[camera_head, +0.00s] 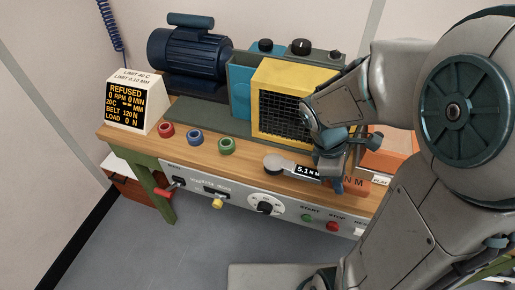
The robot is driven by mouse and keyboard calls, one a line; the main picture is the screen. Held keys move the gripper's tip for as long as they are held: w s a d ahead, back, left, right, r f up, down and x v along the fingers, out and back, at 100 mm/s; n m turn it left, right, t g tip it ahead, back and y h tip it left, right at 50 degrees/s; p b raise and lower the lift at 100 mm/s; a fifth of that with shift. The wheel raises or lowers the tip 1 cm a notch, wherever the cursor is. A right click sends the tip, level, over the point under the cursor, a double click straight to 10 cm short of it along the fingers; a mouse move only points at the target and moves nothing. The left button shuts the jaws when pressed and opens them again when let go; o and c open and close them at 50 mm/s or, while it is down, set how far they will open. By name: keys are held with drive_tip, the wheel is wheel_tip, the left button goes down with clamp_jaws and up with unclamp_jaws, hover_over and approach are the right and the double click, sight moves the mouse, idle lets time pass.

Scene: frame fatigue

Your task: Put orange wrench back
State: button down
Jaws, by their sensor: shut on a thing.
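A torque wrench lies along the front of the wooden bench top, with a round grey head (277,165) and a dark display (307,171) reading 5.1 N m. My gripper (335,178) is shut on the wrench at its right part, just right of the display. My gripper and wrist hide most of the handle, so I cannot see its colour clearly. I cannot tell whether the wrench touches the bench or is slightly above it. An orange block (390,158) stands to the right, partly behind my arm.
A yellow caged box (290,95) stands behind the wrench. A blue motor (188,50) is at the back. A sign (128,100) reads REFUSED. Knobs and buttons line the front panel (230,192).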

drive_tip(key=shift+w+d, duration=0.1)
idle(0.3)
drive_tip(key=w+a+f, duration=0.1)
drive_tip(key=w+f, duration=0.1)
drive_tip(key=w, duration=0.1)
drive_tip(key=w+a+f, duration=0.2)
drive_tip(key=w, duration=0.2)
drive_tip(key=w+a+f+p, duration=0.1)
drive_tip(key=w+f, duration=0.1)
drive_tip(key=w, duration=0.1)
drive_tip(key=shift+w+a+f, duration=0.25)
drive_tip(key=shift+f, duration=0.15)
drive_tip(key=shift+f+p, duration=0.3)
drive_tip(key=shift+f, duration=1.55)
drive_tip(key=shift+f, duration=0.2)
drive_tip(key=c, duration=1.4)
unclamp_jaws()
drive_tip(key=o, duration=0.4)
drive_tip(key=shift+c, duration=0.2)
